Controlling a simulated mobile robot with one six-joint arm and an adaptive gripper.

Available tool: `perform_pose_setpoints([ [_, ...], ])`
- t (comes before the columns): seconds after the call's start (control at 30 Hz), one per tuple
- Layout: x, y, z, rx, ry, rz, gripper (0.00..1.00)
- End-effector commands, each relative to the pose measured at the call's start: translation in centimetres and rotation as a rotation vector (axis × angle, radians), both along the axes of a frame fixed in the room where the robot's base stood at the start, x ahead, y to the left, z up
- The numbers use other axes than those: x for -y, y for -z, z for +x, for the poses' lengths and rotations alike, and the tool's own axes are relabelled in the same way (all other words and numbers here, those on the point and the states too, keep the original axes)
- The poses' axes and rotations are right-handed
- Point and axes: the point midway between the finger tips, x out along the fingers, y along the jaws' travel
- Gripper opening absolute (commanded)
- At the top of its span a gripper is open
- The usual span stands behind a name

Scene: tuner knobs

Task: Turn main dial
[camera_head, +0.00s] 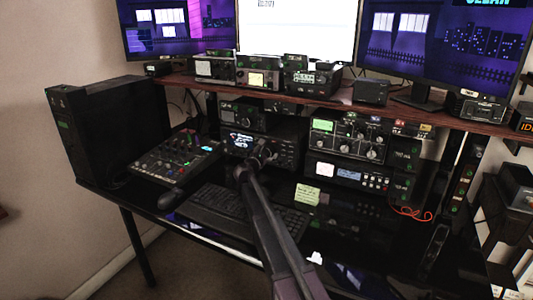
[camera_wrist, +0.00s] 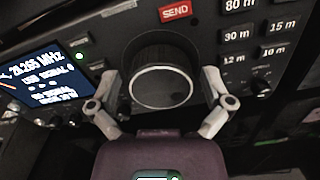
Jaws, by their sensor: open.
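The main dial (camera_wrist: 161,84) is a large dark round knob with a pale rim, in the middle of the wrist view. It sits on the front panel of a black radio (camera_head: 285,149), which shows in the head view behind my arm. My gripper (camera_wrist: 165,78) is open, with one finger to the left and one to the right of the dial. I cannot tell whether the fingers touch it. In the head view my gripper (camera_head: 258,152) is at the radio's front, and the dial is hidden there.
A lit display (camera_wrist: 42,76) is left of the dial. A red SEND label (camera_wrist: 174,11) is above it, and band buttons (camera_wrist: 240,35) and a small knob (camera_wrist: 261,86) are at right. A keyboard (camera_head: 220,212) lies below my arm, with a mixer (camera_head: 172,155) to its left.

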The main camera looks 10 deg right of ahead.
Motion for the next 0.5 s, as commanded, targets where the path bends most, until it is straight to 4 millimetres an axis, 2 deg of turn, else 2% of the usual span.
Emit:
perform_pose_setpoints([
  [0.13,-0.01,0.0,-0.01,0.0,0.0,0.0,1.0],
  [0.17,0.0,0.0,-0.02,0.0,0.0,0.0,0.94],
  [0.37,-0.02,0.0,-0.01,0.0,0.0,0.0,0.35],
  [0.4,-0.01,0.0,0.0,0.0,-0.001,0.0,0.28],
  [0.5,-0.18,-0.02,0.04,0.0,-0.001,0.0,0.28],
])
